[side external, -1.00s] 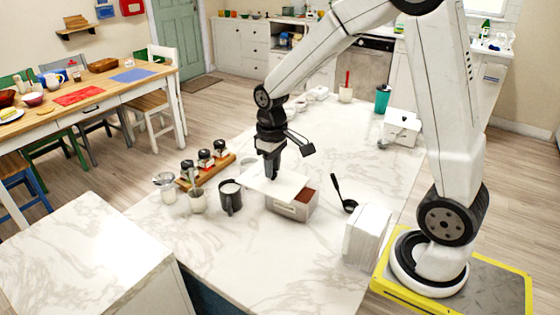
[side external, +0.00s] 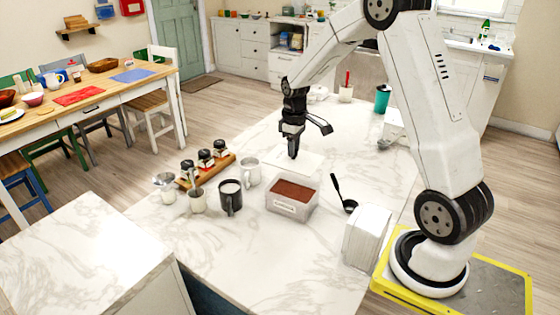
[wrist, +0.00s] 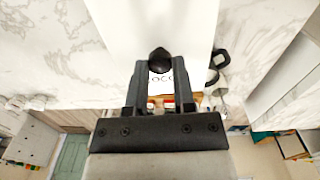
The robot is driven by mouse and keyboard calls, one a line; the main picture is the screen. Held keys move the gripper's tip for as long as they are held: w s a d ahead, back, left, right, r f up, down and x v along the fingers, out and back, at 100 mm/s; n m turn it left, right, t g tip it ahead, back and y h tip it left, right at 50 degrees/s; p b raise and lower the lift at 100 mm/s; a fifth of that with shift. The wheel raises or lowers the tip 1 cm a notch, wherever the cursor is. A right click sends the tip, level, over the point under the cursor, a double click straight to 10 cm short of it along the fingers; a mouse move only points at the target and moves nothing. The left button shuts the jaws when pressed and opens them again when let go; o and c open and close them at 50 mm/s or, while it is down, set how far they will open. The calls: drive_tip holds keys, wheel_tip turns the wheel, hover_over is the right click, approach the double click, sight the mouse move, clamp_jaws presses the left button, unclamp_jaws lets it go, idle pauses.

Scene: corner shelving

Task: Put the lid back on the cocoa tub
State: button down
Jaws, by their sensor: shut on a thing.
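The cocoa tub (side external: 292,209) stands on the marble counter in the side view. It is uncovered, with brown powder showing inside and a label on its front. My gripper (side external: 293,154) is behind the tub, pointing down and shut on the white flat lid (side external: 308,160). The lid is clear of the tub's opening; whether it touches the counter I cannot tell. In the wrist view the lid (wrist: 150,25) fills the top middle, and a dark knob (wrist: 160,58) sits between my fingertips. Part of a lettered label shows between the fingers.
A black mug (side external: 230,198) and a white mug (side external: 250,172) stand left of the tub. A wooden rack (side external: 225,163) with jars is farther left. A black ladle (side external: 342,192) and a white block-shaped object (side external: 366,236) are to the right. The front counter is clear.

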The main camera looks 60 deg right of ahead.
drive_tip(key=shift+f, duration=1.1)
drive_tip(key=shift+f, duration=0.4)
wheel_tip(320, 180, down, 6)
idle(1.1)
drive_tip(key=shift+f, duration=0.2)
idle(1.7)
unclamp_jaws()
idle(0.6)
drive_tip(key=shift+r, duration=0.1)
drive_tip(key=shift+r, duration=3.4)
